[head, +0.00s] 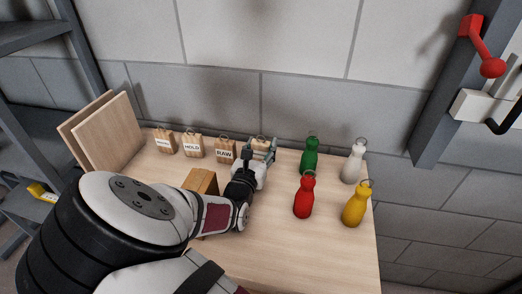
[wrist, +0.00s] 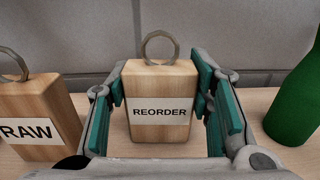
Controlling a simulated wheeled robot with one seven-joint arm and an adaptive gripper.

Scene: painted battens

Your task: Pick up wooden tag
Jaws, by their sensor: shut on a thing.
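The wooden tag marked REORDER (wrist: 160,85) stands upright between my fingers in the wrist view, with a metal ring on top and a white label. My gripper (wrist: 162,112) is shut on it, with a green-padded finger at each side. In the head view my gripper (head: 262,155) is at the back of the table, and only the top of this tag (head: 259,140) shows behind it. Other wooden tags stand to the left: RAW (head: 225,144), HOLD (head: 192,138) and one with a label too small to read (head: 164,137).
Green (head: 309,158), white (head: 353,163), red (head: 304,198) and yellow (head: 355,206) bottle-shaped items with rings stand on the right. A wooden block (head: 202,180) is beside my arm. Boards (head: 108,135) lean at the left. The table's (head: 280,255) front right is clear.

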